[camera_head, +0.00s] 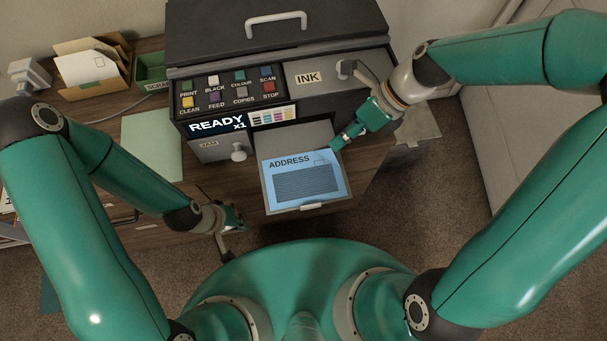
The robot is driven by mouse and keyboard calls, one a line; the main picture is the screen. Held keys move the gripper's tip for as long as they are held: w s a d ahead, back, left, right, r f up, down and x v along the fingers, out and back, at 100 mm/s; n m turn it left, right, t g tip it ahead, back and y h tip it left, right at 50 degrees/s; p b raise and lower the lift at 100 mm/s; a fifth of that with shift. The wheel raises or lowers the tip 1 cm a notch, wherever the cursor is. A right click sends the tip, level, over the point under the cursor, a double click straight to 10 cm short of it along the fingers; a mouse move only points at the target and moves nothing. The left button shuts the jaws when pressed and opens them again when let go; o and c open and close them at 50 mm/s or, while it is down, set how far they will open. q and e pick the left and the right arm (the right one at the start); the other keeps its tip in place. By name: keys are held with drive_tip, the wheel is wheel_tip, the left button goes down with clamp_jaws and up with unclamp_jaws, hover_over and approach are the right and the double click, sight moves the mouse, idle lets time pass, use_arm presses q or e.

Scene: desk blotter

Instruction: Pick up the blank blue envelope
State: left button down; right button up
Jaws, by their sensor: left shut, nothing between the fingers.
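A blue envelope (329,185) lies in the printer's pulled-out front tray (310,208). It is not blank: it bears the word ADDRESS, a dark lined block and a small outlined box at its upper right. My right gripper (337,143) reaches in from the upper right, with its fingertips at the envelope's top right corner. I cannot tell whether it touches or grips the paper. My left gripper (238,222) is shut and empty, left of the tray and apart from the envelope.
The printer (218,145) stands behind the tray, with coloured buttons, a READY x1 display, a JAM knob and an INK door. A pale green sheet (152,145) lies on the desk at left. A tan envelope holder (90,65) and a green SCRAP tray (150,68) stand further back.

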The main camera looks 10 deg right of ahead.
drive_tip(key=x, duration=0.3)
drive_tip(key=shift+s+a+f, duration=0.1)
drive_tip(key=shift+f, duration=0.05)
drive_tip(key=shift+c, duration=0.2)
clamp_jaws()
